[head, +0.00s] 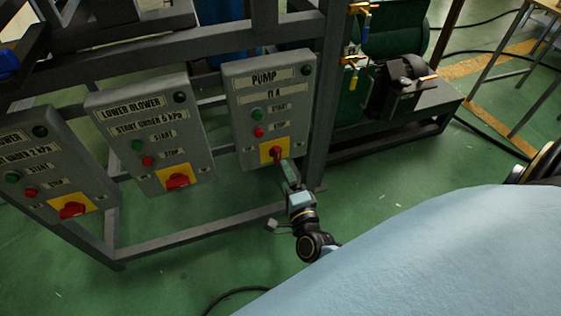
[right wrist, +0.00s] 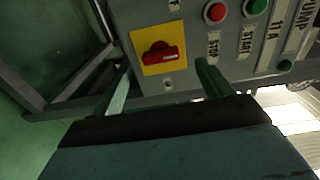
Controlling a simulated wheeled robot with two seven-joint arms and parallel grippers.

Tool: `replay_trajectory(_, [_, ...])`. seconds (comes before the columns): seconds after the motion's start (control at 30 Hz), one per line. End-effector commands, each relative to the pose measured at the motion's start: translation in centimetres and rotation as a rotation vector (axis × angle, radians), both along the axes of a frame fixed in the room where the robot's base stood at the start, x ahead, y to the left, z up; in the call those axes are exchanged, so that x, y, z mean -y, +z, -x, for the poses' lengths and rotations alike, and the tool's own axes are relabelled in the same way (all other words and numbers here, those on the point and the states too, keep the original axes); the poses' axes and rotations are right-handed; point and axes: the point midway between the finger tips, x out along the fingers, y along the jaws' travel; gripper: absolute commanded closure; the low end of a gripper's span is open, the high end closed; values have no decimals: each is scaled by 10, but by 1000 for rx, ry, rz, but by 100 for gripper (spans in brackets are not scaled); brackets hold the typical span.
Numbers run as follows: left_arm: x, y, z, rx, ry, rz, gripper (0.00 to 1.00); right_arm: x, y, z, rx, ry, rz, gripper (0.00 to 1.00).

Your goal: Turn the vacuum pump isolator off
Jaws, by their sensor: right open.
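The pump panel (head: 243,106) is a grey box marked PUMP in the head view. Its isolator (head: 276,153) is a red knob on a yellow plate at the panel's bottom. In the right wrist view the isolator (right wrist: 160,54) shows clearly, its handle lying along the panel's height. My right gripper (head: 285,167) is in front of the panel's lower end and partly overlaps the yellow plate. In the right wrist view its fingers (right wrist: 162,82) are spread, with the knob seen beyond and between them, and nothing held. My left gripper is not in view.
The lower blower panel (head: 150,122) and another panel (head: 45,165) hang to the left, their red knobs lying crosswise. The grey frame (head: 320,110) has a post right of the pump panel. A dark machine (head: 405,88) stands behind right. Green floor is open below.

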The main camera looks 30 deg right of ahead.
Motion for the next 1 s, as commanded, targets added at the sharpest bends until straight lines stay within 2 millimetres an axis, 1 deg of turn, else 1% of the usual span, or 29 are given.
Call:
replay_trajectory(0.03, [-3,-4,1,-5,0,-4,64,-3,1,13,-4,1,1,22])
replay_trajectory(0.2, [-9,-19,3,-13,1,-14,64,-10,1,45,-2,1,1,22])
replay_trajectory(0.3, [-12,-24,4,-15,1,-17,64,-14,0,58,-2,1,1,22])
replay_trajectory(0.4, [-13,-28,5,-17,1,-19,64,-16,1,66,0,0,1,22])
replay_trajectory(0.57, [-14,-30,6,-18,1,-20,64,-17,0,70,1,0,1,22])
replay_trajectory(1.0, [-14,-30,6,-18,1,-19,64,-16,0,69,0,0,1,22])
